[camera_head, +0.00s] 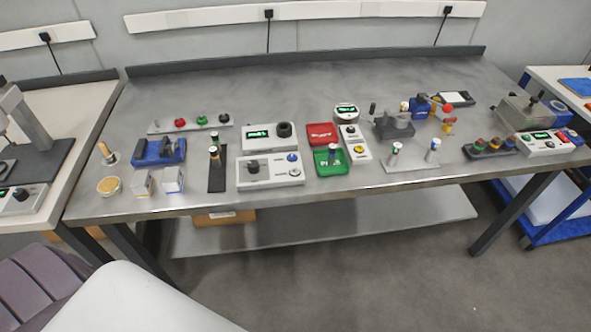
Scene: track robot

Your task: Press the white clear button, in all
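I cannot tell for certain which button is the white clear button, since no label is legible. A white control box (270,172) near the front middle of the grey table carries a black knob (253,166), a blue button (292,157) and a small pale round button (294,172). A second white device (354,144) to its right has a yellow button (359,149) and a pale round spot (351,130). Neither of my grippers is in view, and nothing touches these devices.
The grey table (300,80) has a clear back half. A white display box (269,136) stands behind the control box. A green tray (330,161) and red tray (322,133) lie to the right. A button bar (190,123) lies back left.

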